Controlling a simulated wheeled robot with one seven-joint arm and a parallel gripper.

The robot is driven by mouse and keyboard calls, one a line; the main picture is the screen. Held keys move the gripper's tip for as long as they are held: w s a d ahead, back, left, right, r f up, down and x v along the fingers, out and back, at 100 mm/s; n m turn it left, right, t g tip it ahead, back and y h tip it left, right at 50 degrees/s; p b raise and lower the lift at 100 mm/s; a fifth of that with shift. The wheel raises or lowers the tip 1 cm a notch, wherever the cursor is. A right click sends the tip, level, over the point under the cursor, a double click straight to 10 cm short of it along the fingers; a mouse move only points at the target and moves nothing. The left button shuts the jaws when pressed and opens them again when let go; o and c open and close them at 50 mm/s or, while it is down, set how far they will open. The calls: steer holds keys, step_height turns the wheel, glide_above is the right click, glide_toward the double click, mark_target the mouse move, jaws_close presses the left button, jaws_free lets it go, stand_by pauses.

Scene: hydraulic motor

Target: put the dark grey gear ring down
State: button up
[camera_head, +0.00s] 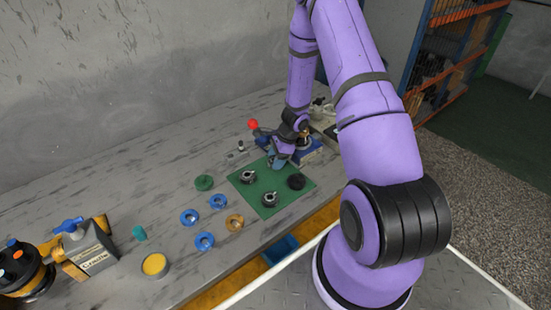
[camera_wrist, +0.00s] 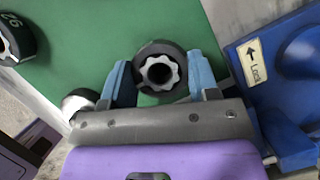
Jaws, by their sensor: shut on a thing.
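The dark grey gear ring (camera_wrist: 160,47) has a pale toothed inner bore. It sits between the two blue fingers of my gripper (camera_wrist: 160,78) in the wrist view, and they are shut on it. Green mat (camera_wrist: 90,40) shows behind and around the ring; I cannot tell whether the ring touches it. In the head view my gripper (camera_head: 278,163) is at the far edge of the green mat (camera_head: 258,206), and the held ring is hard to make out there.
On the mat are two dark-and-silver parts (camera_head: 248,177) (camera_head: 269,199) and a black disc (camera_head: 296,181). A blue fixture (camera_wrist: 275,70) marked "Lock" stands close right in the wrist view. Blue rings (camera_head: 189,217), a tan ring (camera_head: 235,222) and a green ring (camera_head: 204,183) lie left of the mat.

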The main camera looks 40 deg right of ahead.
steer(key=o, duration=1.1)
steer(key=v, duration=1.2)
steer(key=s+a+r+n, duration=0.2)
steer(key=a+r+n, duration=0.2)
steer(key=r, duration=0.5)
steer(key=s+a+r+n+t, duration=0.1)
steer(key=s+a+r+n, duration=0.15)
steer(key=a+r, duration=0.4)
steer(key=s+a+r+n, duration=0.2)
steer(key=r+n, duration=0.3)
steer(key=r, duration=0.5)
steer(key=s+a+r+n+t+h, duration=0.1)
steer(key=s+a+r+n+h, duration=0.1)
steer(key=s+r+n, duration=0.3)
steer(key=s+a+r+n+t+h, duration=0.1)
steer(key=s+a+r+n, duration=0.3)
steer(key=s, duration=1)
steer(key=shift+r+n+t+h, duration=0.3)
steer(key=shift+r+n+h, duration=0.45)
steer(key=shift+r, duration=0.65)
